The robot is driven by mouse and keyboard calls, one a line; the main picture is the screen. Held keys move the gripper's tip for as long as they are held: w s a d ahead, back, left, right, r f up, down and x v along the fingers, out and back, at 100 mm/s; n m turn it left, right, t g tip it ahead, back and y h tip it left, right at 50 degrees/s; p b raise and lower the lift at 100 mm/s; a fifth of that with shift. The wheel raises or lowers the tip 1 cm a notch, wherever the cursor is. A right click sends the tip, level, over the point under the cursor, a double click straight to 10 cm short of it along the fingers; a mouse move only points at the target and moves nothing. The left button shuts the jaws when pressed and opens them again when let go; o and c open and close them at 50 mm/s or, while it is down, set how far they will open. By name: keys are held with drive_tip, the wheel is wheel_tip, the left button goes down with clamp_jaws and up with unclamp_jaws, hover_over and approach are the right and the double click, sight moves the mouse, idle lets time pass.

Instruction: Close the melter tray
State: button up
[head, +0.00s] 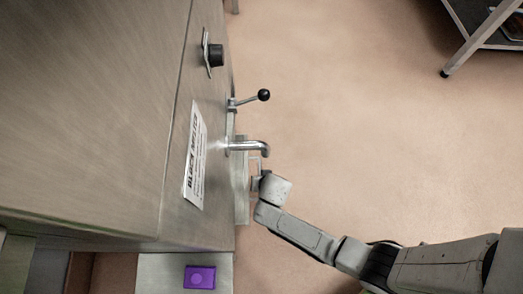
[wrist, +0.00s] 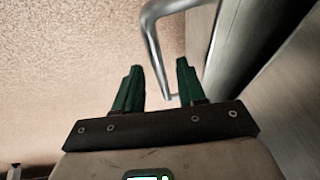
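The melter (head: 120,120) is the large brushed-metal cabinet filling the left of the head view. A pale strip low along its front face looks like the melter tray (head: 242,205), standing out slightly. A thin bent metal handle (head: 257,163) shows just below the spout. A bent metal bar in the wrist view (wrist: 155,50) appears to be this handle. My gripper (head: 257,181) is at the handle; its two green fingers are open in the wrist view (wrist: 160,85). The bar's lower end shows between the fingertips. I cannot tell whether they touch it.
A chrome spout (head: 250,147), a black-ended lever (head: 263,95) and a dark knob (head: 215,55) stick out of the melter's front. A purple block (head: 199,277) lies on a grey surface at bottom left. A shelf trolley (head: 482,35) stands top right. The floor between is clear.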

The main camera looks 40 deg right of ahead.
clamp_jaws()
idle(0.4)
